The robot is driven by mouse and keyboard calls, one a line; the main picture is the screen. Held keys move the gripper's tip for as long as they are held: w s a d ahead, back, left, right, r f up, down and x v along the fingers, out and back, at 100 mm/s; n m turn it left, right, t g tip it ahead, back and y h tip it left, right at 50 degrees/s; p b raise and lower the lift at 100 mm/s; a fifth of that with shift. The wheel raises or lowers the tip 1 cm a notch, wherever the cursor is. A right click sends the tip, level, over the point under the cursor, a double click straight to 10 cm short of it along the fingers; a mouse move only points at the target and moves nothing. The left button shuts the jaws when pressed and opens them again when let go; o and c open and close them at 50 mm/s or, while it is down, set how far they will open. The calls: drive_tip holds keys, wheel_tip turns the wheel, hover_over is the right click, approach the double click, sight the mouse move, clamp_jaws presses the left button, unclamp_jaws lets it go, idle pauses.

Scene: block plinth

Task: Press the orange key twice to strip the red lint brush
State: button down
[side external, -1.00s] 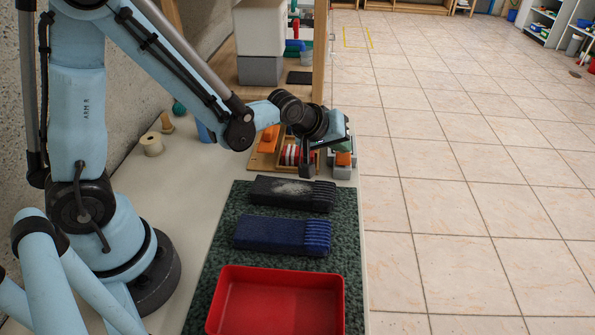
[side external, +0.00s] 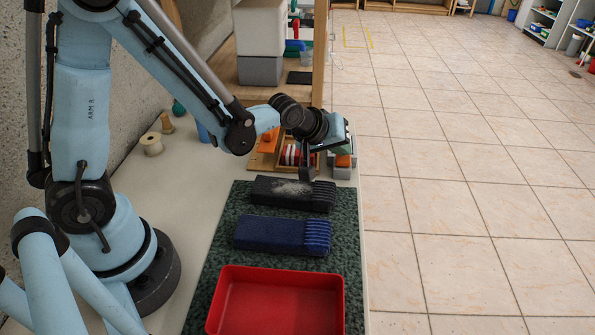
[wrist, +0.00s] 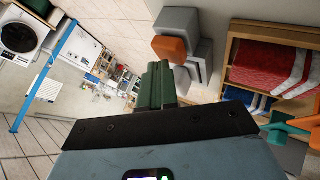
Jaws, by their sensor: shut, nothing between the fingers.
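The orange key (side external: 343,160) sits on a small grey block (side external: 343,173) at the right edge of the table, partly under my wrist in the side view. In the wrist view the orange key (wrist: 170,49) shows on stepped grey blocks, just beyond my fingers. My gripper (wrist: 157,80) is shut and empty, its green fingers apart from the key in that picture. In the side view the gripper (side external: 307,173) hangs in front of a wooden tray (side external: 313,164) holding red and white pieces (side external: 291,154). I cannot clearly make out which of these is the red lint brush.
A black block with pale lint (side external: 290,190) and a blue block (side external: 282,235) lie on a green mat (side external: 215,262). A red bin (side external: 280,305) stands at the near end. A wooden post (side external: 320,55) rises behind my wrist.

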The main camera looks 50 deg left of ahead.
sight(340, 158)
drive_tip(key=shift+f, duration=0.45)
idle(0.3)
drive_tip(key=shift+r, duration=1.25)
drive_tip(key=shift+r, duration=2.5)
idle(0.6)
wheel_tip(340, 158, up, 4)
drive_tip(key=shift+f, duration=0.1)
drive_tip(key=shift+f, duration=0.15)
idle(0.4)
